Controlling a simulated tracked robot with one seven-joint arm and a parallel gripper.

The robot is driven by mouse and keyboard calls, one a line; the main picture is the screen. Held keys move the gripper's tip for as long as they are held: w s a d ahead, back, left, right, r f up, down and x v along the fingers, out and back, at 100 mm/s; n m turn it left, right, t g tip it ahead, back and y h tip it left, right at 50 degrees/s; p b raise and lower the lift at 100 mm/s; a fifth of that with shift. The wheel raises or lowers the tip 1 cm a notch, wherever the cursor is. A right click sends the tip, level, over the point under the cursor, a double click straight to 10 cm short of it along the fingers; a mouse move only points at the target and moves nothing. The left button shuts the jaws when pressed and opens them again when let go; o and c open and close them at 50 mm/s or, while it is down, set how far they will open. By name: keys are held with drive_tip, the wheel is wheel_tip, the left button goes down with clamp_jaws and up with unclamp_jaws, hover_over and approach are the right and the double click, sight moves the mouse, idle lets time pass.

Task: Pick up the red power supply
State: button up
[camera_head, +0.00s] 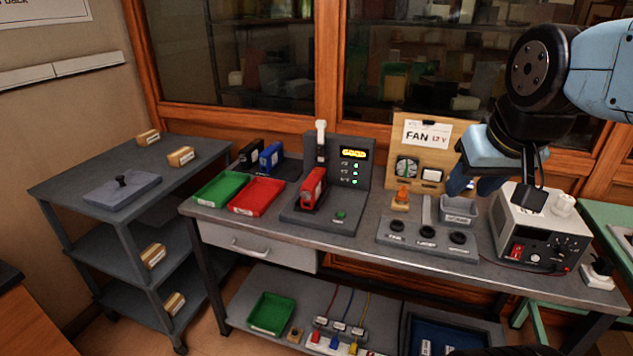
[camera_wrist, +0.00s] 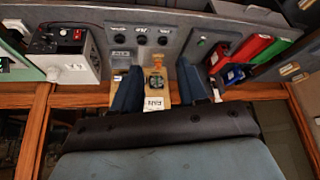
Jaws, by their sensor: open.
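The red power supply (camera_head: 313,187) is a narrow red box with a dark end. It stands upright on the grey test station (camera_head: 340,217), below the lit display, in the head view. In the wrist view, a red piece (camera_wrist: 218,57) beside the station looks like it, small and partly obscured. My gripper (camera_head: 474,184) is well to its right, above the right half of the bench and near the FAN board. Its two blue fingers are apart, with nothing held between them, in the wrist view (camera_wrist: 158,72).
A green tray (camera_head: 224,187) and red tray (camera_head: 256,197) lie left of the station. Black (camera_head: 250,154) and blue (camera_head: 271,157) units stand behind them. The FAN board (camera_head: 428,135), control panel (camera_head: 426,242) and white instrument box (camera_head: 540,225) occupy the right. The bench's front strip is clear.

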drive_tip(key=shift+a, duration=0.2)
drive_tip(key=o, duration=0.3)
drive_tip(key=shift+w+f, duration=0.1)
drive_tip(key=shift+w, duration=0.05)
drive_tip(key=shift+o, duration=1.3)
drive_tip(key=w+d+f+n+g+h, duration=0.2)
drive_tip(key=w+f+n+g+h, duration=0.1)
drive_tip(key=w+f+n, duration=0.1)
drive_tip(key=shift+w+d, duration=0.25)
drive_tip(key=shift+w, duration=0.3)
drive_tip(key=w+a+f+n+t+h, duration=0.1)
drive_tip(key=w+a+f+n+h, duration=0.15)
drive_tip(key=w+n+h, duration=0.4)
drive_tip(key=w+a+f+n+t+h, duration=0.15)
drive_tip(key=w+f+n, duration=0.25)
drive_tip(key=w, duration=0.5)
drive_tip(key=n+t+y, duration=0.5)
drive_tip(key=n+t, duration=0.7)
drive_tip(key=n, duration=0.6)
approach(308, 191)
drive_tip(key=x, duration=1)
drive_tip(key=shift+a+x, duration=0.2)
drive_tip(key=shift+x, duration=1.1)
drive_tip(key=shift+a+x, duration=0.15)
drive_tip(key=shift+x, duration=1.15)
